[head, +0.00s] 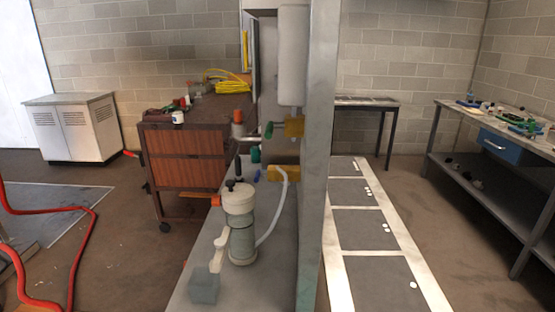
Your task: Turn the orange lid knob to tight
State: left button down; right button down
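A pale cylindrical canister with a grey-green lower body (241,242) stands upright on the grey ledge (268,285). A dark knob or stem (238,168) rises above its top. A small orange part (214,200) shows beside the canister's upper left. Another orange cap (238,116) sits on a grey pipe fitting further up. I cannot tell which orange part is the lid knob, or how tight it is.
A grey wall edge (317,150) stands right of the canister. A white hose (278,215) curves from the canister to a yellow block (283,174). A grey block (205,286) sits at the ledge's front. A wooden cabinet (186,156) stands behind.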

aim_at(216, 200)
jog(key=i+j+z, duration=0.1)
jog(key=j, duration=0.25)
jog(key=i+j+z, duration=0.1)
jog(key=j, duration=0.25)
jog(key=i+j+z, duration=0.1)
jog(key=j, duration=0.3)
jog(key=i+j+z, duration=0.1)
jog(key=j, duration=0.3)
jog(key=i+j+z, duration=0.1)
jog(key=j, duration=0.25)
jog(key=i, duration=0.05)
